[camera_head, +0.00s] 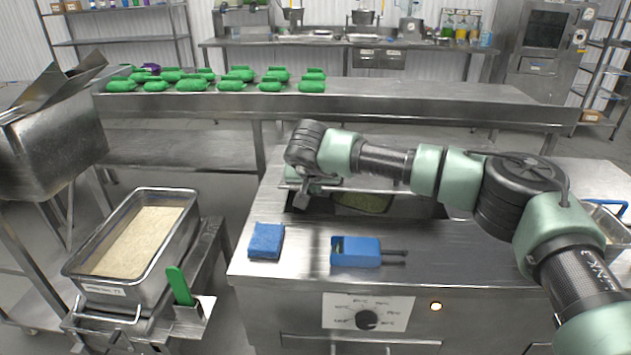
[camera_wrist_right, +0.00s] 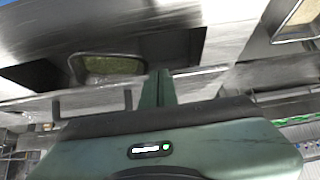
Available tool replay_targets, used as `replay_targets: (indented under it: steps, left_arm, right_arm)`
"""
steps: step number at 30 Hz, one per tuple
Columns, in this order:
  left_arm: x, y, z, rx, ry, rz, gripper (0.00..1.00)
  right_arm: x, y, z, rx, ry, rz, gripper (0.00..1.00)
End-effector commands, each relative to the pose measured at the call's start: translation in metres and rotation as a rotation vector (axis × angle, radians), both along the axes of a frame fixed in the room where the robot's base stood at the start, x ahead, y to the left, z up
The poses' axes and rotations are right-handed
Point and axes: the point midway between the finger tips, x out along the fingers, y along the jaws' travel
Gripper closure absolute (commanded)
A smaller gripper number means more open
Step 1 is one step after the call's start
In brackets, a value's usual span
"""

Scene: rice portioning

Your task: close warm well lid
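The warm well is an opening in the steel counter (camera_head: 300,228). Its dark inside and a pan with green-yellow contents (camera_head: 362,202) show, so it is at least partly uncovered. In the right wrist view the pan (camera_wrist_right: 112,66) sits inside the dark opening. The lid is hard to tell apart from the steel; a thin metal bar or edge (camera_wrist_right: 205,71) runs behind the fingertips. My right gripper (camera_head: 300,202) is low at the opening's left end. In the wrist view its green fingers (camera_wrist_right: 158,88) are together; whether they hold the bar is unclear. My left gripper is out of view.
A blue sponge (camera_head: 266,241) and a blue box with dark prongs (camera_head: 356,252) lie on the counter's front. A temperature dial (camera_head: 367,319) is below. A rice pan (camera_head: 190,212) stands left, beside a green handle (camera_head: 180,286). Green packets (camera_head: 192,84) lie on the back table.

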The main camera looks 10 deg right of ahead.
Motion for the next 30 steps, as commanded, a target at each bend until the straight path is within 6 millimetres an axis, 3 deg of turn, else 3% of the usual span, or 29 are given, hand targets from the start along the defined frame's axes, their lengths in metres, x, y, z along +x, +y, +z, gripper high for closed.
replay_targets:
  steps: [6,20,25,30]
  left_arm:
    - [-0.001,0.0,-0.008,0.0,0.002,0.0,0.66]
    - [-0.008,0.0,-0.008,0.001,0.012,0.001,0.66]
    - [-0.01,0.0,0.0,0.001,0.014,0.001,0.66]
    - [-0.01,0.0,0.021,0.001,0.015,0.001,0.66]
  right_arm:
    - [0.001,-0.003,-0.011,-0.002,-0.005,-0.004,1.0]
    - [0.002,-0.004,-0.01,-0.003,-0.006,-0.006,1.0]
    - [0.0,-0.001,0.005,-0.003,-0.008,-0.004,1.0]
    - [-0.004,0.008,0.041,-0.002,-0.008,-0.002,1.0]
